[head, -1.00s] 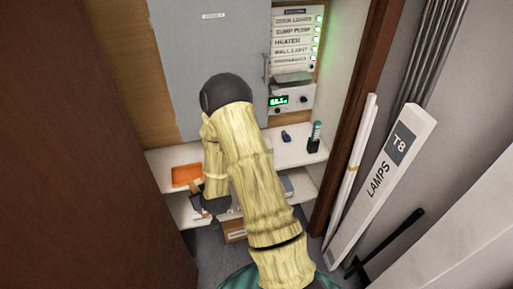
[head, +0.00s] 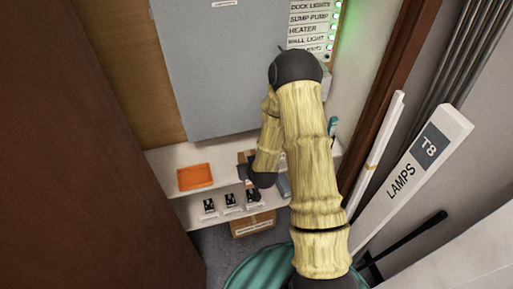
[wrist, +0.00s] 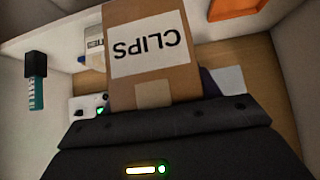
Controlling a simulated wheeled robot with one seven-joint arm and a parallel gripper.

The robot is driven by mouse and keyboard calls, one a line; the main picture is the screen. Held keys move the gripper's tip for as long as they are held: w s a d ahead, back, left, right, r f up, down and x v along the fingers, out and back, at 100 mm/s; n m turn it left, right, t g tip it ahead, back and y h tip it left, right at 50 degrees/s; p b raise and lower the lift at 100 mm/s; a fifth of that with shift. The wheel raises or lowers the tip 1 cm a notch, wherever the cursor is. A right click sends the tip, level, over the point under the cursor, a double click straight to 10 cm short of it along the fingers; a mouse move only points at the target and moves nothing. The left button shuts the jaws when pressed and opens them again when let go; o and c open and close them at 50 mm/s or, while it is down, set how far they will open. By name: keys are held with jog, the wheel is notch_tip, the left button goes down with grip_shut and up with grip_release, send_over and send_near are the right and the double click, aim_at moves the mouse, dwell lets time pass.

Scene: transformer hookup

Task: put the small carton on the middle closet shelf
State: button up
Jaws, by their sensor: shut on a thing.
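The small carton (wrist: 150,76) is brown cardboard with a white label reading CLIPS, upside down in the wrist view. My gripper (wrist: 158,104) is shut on its near end, and the carton sticks out beyond the dark gripper body. In the head view my arm's dark wrist is in front of the shelves, and the gripper and carton are mostly hidden behind it. The upper white shelf (head: 165,160) holds an orange tray. A lower white shelf (head: 188,210) holds several small black items with white labels. I cannot tell whether the carton touches a shelf.
The orange tray (head: 195,177) is at the left of the upper shelf. A cardboard box (head: 252,225) stands on the floor below. A brown door (head: 80,150) is at left; a LAMPS carton (head: 415,175) leans at right.

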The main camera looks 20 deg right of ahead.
jog(key=shift+s+d, duration=0.1)
jog(key=w+f+b, duration=0.3)
jog(key=f+b, duration=0.7)
jog(key=b, duration=0.7)
jog(key=shift+d+f, duration=0.15)
jog(key=shift+f, duration=0.2)
jog(key=shift+w+r, duration=0.1)
